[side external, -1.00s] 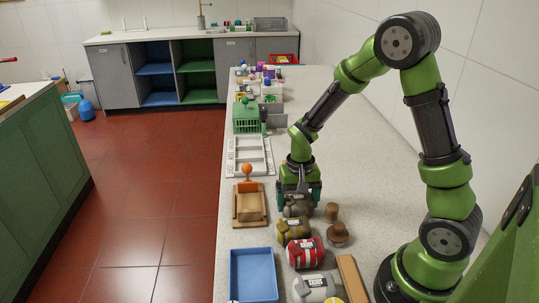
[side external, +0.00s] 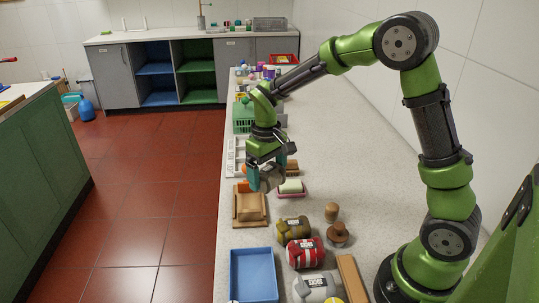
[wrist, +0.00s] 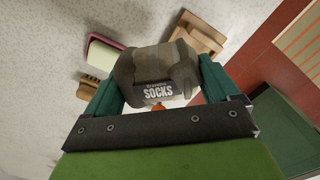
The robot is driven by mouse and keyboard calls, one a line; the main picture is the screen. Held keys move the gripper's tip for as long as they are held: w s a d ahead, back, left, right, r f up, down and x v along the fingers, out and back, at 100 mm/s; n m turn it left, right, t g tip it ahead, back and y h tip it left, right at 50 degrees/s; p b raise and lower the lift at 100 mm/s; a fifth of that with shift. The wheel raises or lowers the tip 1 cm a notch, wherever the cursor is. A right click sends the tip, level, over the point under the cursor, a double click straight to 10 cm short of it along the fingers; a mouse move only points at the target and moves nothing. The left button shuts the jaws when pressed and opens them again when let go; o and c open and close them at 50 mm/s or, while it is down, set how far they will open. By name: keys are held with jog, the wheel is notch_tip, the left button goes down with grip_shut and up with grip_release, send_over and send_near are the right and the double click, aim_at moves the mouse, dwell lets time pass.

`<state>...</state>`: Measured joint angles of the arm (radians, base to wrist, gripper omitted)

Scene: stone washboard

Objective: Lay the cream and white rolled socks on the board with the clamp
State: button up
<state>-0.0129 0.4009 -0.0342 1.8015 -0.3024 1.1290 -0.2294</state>
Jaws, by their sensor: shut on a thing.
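My gripper (side external: 268,170) is shut on a grey-brown rolled sock bundle (side external: 271,180), held in the air near the wooden board with the clamp (side external: 250,210). In the wrist view the bundle (wrist: 155,72) sits between the two green fingers, its dark label reading "SOCKS". The board's orange knob is mostly hidden behind the gripper in the side view. Part of the tan board (wrist: 192,36) shows beyond the bundle in the wrist view. A pale grey-white rolled bundle (side external: 314,287) lies on the counter at the front.
An olive-yellow bundle (side external: 293,229) and a red bundle (side external: 305,253) lie in the front row. A blue tray (side external: 253,275) is at the front left. A pink dish with a pale block (side external: 291,187), a brown brush (side external: 292,167) and wooden pieces (side external: 337,233) stand to the right.

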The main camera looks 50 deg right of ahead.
jog(key=w+a+n, duration=0.3)
jog(key=w+n, duration=0.2)
jog(key=n, duration=0.5)
jog(key=shift+s+d+f, duration=0.1)
jog(key=shift+f, duration=1.15)
jog(key=shift+s+f, duration=0.1)
jog(key=shift+f, duration=1.15)
jog(key=o, duration=0.9)
jog(key=shift+c, duration=0.2)
